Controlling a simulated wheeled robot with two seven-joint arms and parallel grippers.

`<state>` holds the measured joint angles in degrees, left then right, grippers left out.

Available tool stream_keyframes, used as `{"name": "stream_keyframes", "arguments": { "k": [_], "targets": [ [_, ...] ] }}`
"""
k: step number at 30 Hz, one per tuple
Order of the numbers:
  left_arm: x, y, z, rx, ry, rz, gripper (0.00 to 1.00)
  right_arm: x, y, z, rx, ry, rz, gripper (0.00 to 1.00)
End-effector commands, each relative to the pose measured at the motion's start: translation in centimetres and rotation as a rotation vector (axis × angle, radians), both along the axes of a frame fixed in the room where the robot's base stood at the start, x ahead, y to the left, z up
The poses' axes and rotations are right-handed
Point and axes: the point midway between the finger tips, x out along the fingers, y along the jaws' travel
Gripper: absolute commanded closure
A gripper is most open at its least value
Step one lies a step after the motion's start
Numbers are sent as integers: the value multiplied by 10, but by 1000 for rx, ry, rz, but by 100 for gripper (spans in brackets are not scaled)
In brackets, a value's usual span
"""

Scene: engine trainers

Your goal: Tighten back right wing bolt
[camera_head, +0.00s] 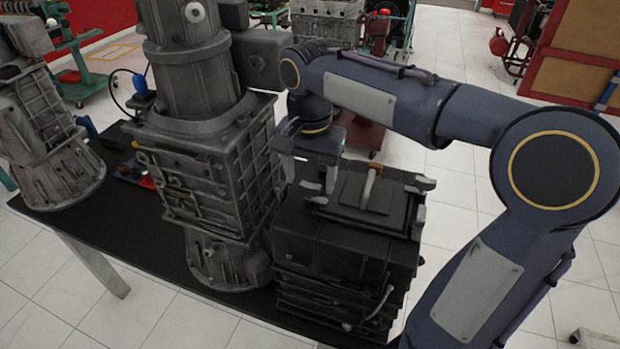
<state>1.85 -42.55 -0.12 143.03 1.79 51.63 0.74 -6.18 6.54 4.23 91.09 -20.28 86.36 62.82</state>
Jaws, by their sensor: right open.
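A black box-shaped unit (330,245) with a raised lid (362,192) stands on the dark table. A pale curved handle (371,184) rises from the lid. A small light-grey piece, perhaps a wing bolt (421,183), sits at the right edge of the top. Other small pale pieces show at the left edge of the top, near my gripper. My right gripper (311,182) is open, pointing down over the left back part of the unit. I cannot tell whether its fingers touch anything. The back right wing bolt is not clearly made out. My left gripper is out of view.
A tall grey engine casing (205,170) stands close on the left of the black unit. Another grey casing (45,120) stands at the table's far left. The table's (120,235) front left part is bare. Trolleys and engines stand behind.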

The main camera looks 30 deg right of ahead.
Motion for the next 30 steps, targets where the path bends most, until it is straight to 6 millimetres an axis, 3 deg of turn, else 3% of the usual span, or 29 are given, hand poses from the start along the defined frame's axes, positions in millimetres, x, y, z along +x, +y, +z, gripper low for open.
{"name": "stream_keyframes", "arguments": {
  "k": [6,12,30],
  "targets": [
    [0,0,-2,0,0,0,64,1,1,39,2,-5,1,38],
    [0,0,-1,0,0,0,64,0,0,61,1,-2,0,38],
    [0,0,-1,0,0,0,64,0,0,65,1,-1,-1,38]
  ]
}}
